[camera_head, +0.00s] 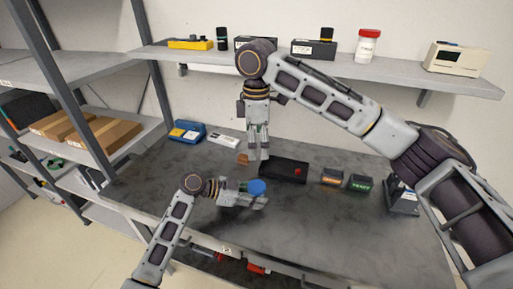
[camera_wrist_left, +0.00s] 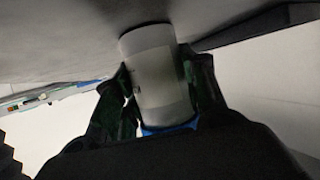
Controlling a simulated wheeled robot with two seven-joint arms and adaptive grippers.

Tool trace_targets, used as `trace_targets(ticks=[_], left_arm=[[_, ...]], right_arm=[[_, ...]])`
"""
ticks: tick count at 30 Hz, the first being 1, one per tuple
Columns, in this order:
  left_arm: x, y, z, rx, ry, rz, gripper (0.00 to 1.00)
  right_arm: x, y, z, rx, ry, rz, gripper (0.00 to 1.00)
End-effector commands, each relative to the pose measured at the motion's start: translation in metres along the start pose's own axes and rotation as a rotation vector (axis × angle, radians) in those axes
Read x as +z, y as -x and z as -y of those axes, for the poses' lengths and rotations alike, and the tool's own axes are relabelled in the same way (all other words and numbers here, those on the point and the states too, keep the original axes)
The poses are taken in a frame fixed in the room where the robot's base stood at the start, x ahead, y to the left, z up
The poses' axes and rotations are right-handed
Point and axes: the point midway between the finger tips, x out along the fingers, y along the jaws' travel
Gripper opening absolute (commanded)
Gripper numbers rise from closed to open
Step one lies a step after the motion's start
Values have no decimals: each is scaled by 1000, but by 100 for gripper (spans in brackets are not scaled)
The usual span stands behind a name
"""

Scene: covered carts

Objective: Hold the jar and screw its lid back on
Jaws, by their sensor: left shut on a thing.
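The jar is a pale cylinder in the left wrist view (camera_wrist_left: 158,80), between the two dark fingers of my left gripper (camera_wrist_left: 160,88). A blue edge, the lid (camera_wrist_left: 170,128), shows at the jar's lower end there. In the head view the blue lid (camera_head: 257,187) shows as a round top at my left gripper (camera_head: 250,197), low over the front middle of the table. Whether the lid is seated or tilted is too small to tell. My right gripper (camera_head: 258,155) points down behind the jar, apart from the lid; its finger gap is unclear.
A black tray (camera_head: 284,170) with a small red thing lies right of my right gripper. Two small labelled boxes (camera_head: 332,177) (camera_head: 360,183) stand farther right. A blue case (camera_head: 187,131) and a white device (camera_head: 222,140) stand at the back left. The table's front right is clear.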

Motion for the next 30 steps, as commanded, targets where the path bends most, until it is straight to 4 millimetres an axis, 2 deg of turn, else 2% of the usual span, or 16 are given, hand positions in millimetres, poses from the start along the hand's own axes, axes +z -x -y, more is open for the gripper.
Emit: trace_targets(ticks=[7, 8, 13, 25, 30], left_arm=[[0, 0, 0, 0, 0, -1, 0], [0, 0, 0, 0, 0, -1, 43], [0, 0, 0, 0, 0, 0, 64], [0, 1, 0, 0, 0, 0, 66], [0, 8, 0, -1, 0, 0, 66]], right_arm=[[0, 1, 0, 0, 0, 0, 99], [0, 1, 0, 0, 0, 0, 99], [0, 0, 0, 0, 0, 0, 99], [0, 0, 0, 0, 0, 0, 99], [0, 0, 0, 0, 0, 0, 99]])
